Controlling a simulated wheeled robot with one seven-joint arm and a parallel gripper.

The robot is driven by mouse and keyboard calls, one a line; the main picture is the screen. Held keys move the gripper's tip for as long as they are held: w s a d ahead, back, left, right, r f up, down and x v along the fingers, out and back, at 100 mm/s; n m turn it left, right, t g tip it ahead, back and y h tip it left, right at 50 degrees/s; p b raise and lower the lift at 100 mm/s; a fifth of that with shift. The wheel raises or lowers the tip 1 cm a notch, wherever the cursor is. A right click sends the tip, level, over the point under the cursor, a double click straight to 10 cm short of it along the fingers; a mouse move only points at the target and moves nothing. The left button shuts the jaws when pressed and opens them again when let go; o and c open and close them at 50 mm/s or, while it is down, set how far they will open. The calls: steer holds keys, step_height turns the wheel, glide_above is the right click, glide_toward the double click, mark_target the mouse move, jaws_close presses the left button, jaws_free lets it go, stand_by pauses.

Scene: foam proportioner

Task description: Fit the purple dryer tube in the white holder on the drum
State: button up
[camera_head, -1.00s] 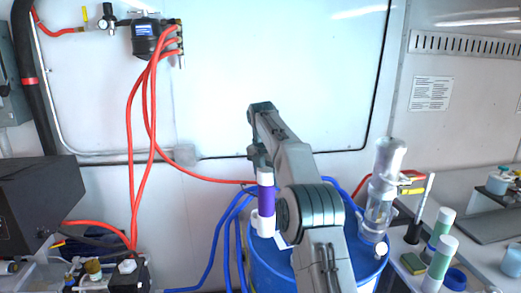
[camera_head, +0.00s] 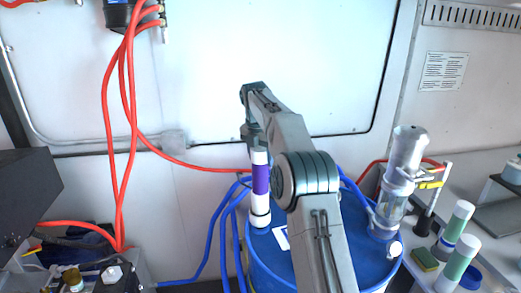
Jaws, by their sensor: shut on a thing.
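The purple dryer tube (camera_head: 261,180) has a purple band and white ends. It stands about upright above the left part of the blue drum's top. My gripper (camera_head: 257,146) is shut on its top end, with my arm reaching in from the front right. The white holder (camera_head: 260,221) is on the drum (camera_head: 270,262), directly below the tube and in line with it. A thin dark line shows near where the white lower end meets the holder. I cannot tell whether the tube is seated in the holder or just above it.
Blue hoses (camera_head: 214,240) run down left of the drum. Red hoses (camera_head: 117,150) hang at left. Green-and-white bottles (camera_head: 455,262) stand at right.

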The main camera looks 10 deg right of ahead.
mark_target(261, 167)
steer(key=shift+a+f, duration=0.1)
steer(key=shift+f, duration=2)
stand_by(0.3)
steer(key=o, duration=1.4)
steer(key=shift+f+b, duration=0.1)
steer(key=shift+b, duration=0.2)
steer(key=shift+s+a+r+p, duration=0.1)
steer(key=shift+s+a+r, duration=0.05)
steer(key=shift+r, duration=1.55)
steer(key=shift+s+a+r+p, duration=0.1)
steer(key=shift+s+a+r, duration=0.1)
steer(key=shift+r, duration=1.55)
steer(key=shift+s+a+r+p, duration=0.1)
steer(key=shift+s+a+r, duration=0.05)
steer(key=shift+r, duration=1.55)
steer(key=shift+s+r, duration=0.1)
steer(key=shift+r, duration=0.2)
